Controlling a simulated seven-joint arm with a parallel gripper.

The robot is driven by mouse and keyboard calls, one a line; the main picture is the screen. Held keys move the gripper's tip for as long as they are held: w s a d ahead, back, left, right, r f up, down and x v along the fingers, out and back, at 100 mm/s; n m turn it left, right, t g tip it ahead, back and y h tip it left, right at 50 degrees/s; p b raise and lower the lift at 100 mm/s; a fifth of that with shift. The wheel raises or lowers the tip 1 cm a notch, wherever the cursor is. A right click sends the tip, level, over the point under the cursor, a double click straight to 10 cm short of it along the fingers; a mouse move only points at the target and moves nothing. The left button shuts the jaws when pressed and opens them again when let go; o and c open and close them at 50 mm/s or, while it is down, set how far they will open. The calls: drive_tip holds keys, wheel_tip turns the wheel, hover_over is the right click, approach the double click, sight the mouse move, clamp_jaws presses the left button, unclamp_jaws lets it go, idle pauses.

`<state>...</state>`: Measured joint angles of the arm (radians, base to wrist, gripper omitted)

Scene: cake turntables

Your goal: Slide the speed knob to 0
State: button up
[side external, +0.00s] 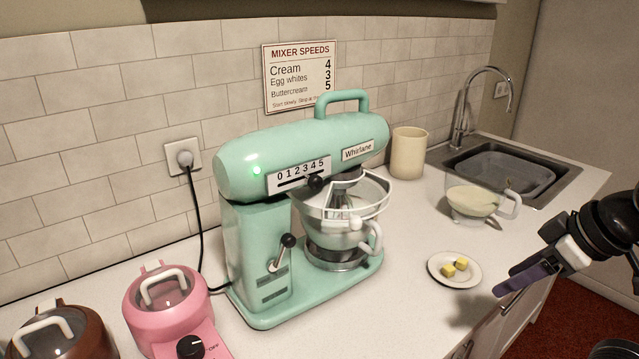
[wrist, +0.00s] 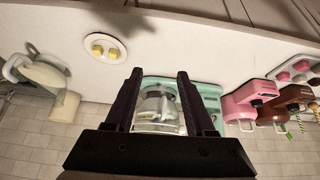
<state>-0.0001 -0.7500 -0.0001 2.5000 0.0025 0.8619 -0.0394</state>
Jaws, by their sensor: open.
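The mint-green mixer (side external: 250,230) stands on the counter. Its speed plate (side external: 299,174) reads 0 to 5 along the upper side of the head. The black speed knob (side external: 315,184) sits in the slot near the high end, around 4; the exact mark is hard to tell. A green light (side external: 256,170) glows on the head. My gripper (side external: 512,282) is open and empty at the right, well away from the knob. In the wrist view its fingers (wrist: 159,75) frame the mixer bowl (wrist: 158,112); the knob cannot be made out there.
A plate with yellow cubes (side external: 454,284) and a glass jug (side external: 470,204) stand between my gripper and the mixer's right side. A second black-knobbed lever (side external: 287,242) is on the mixer's column. Pink (side external: 165,305) and brown (side external: 62,335) appliances stand at left.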

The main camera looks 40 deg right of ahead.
drive_tip(key=w+a+r+m+t+h, duration=0.1)
drive_tip(key=w+a+r+t, duration=0.3)
drive_tip(key=w+r+t, duration=1)
drive_tip(key=n+g+y, duration=0.1)
drive_tip(key=n+g, duration=0.1)
drive_tip(key=n, duration=0.1)
approach(318, 185)
drive_tip(key=w, duration=0.9)
drive_tip(key=shift+w+d, duration=0.1)
drive_tip(key=shift+w, duration=0.3)
clamp_jaws()
idle(0.6)
